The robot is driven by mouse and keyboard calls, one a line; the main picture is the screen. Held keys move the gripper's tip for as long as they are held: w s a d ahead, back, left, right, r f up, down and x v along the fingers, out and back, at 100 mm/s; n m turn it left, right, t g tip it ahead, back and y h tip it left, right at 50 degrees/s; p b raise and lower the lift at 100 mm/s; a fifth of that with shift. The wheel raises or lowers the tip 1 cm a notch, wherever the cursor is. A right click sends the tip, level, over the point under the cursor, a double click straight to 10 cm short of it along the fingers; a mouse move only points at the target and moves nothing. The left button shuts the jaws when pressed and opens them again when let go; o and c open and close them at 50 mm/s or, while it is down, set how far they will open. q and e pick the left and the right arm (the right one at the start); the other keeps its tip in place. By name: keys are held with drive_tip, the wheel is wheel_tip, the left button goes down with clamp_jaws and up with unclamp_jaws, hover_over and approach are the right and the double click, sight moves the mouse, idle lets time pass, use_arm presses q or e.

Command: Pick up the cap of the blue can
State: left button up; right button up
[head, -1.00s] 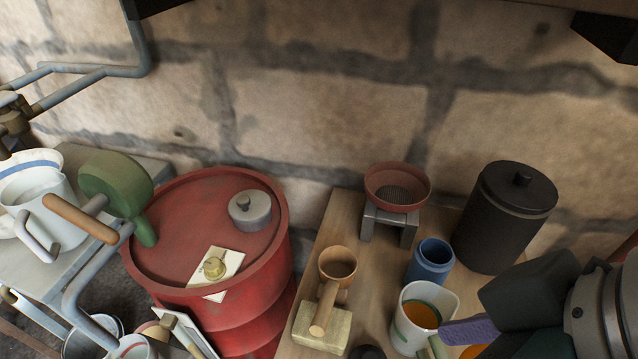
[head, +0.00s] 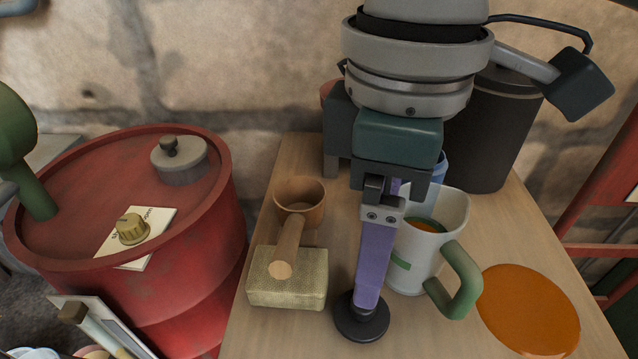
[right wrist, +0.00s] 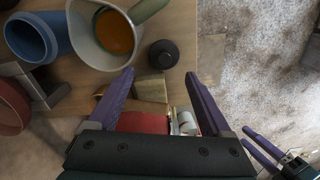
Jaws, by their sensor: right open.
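A small black round cap (head: 362,320) sits on the wooden table near its front edge; it also shows in the right wrist view (right wrist: 163,54). The blue can (head: 441,168) stands behind my right gripper, mostly hidden in the head view; in the right wrist view its open mouth (right wrist: 36,38) shows. My right gripper (head: 368,300) points down over the cap. Its purple fingers (right wrist: 158,75) are apart and empty, with the cap beyond the tips, between their lines. Contact cannot be told. My left gripper (right wrist: 244,136) shows at lower right in the right wrist view, fingers apart.
A white mug with green handle (head: 455,285) stands close right of my right gripper. A wooden mallet (head: 288,280) and a brown cup (head: 312,192) are left. An orange disc (head: 528,308) lies right. A black canister (head: 490,140) stands behind; a red drum (head: 70,200) is left.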

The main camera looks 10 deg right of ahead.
sight(362, 311)
drive_tip(key=f+b, duration=0.1)
drive_tip(key=f, duration=0.2)
drive_tip(key=f+b, duration=0.1)
drive_tip(key=f, duration=0.2)
drive_tip(key=f+b, duration=0.1)
drive_tip(key=f, duration=0.2)
drive_tip(key=shift+s+a, duration=0.15)
drive_tip(key=shift+s, duration=0.25)
